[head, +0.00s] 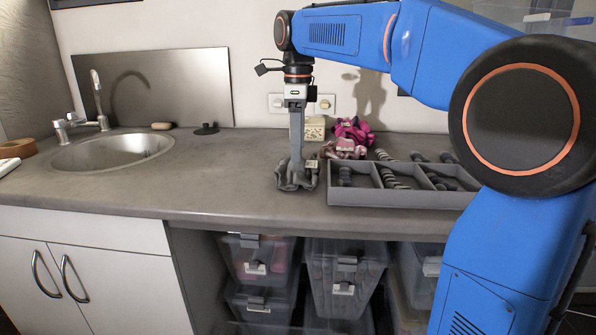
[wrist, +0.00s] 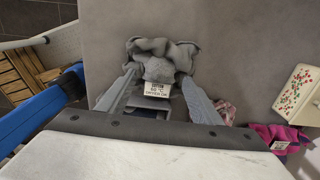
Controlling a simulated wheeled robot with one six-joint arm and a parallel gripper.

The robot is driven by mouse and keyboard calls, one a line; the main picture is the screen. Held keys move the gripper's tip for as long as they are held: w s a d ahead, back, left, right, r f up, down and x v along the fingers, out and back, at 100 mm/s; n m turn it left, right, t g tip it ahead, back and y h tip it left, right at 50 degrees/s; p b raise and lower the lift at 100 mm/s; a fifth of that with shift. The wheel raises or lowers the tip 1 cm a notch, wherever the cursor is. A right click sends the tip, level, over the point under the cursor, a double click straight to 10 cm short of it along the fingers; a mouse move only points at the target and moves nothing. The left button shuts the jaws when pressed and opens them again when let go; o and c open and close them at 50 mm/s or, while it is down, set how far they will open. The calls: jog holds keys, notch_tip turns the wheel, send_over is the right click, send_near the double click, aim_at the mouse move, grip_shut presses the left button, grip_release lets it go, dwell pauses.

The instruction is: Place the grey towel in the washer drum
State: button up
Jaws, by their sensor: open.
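The grey towel (head: 291,183) lies crumpled on the counter, left of the grey divided tray. In the wrist view the towel (wrist: 162,48) shows as a bunched heap with a white printed tag (wrist: 157,87) on its near side. My gripper (head: 298,172) points down right at the towel. In the wrist view my gripper (wrist: 159,77) is open, with one finger on each side of the towel's near part. I cannot tell whether the fingers touch the cloth. No washer or drum is in view.
The divided tray (head: 400,198) holds several dark and striped rolled items. Pink cloths (head: 345,149) and a small cream box (head: 315,128) lie behind. A sink (head: 112,151) is at left, with clear counter (head: 215,175) between. Clear bins (head: 345,278) stand below.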

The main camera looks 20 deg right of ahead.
jog(key=shift+f, duration=0.6)
grip_shut()
jog(key=shift+r, duration=0.1)
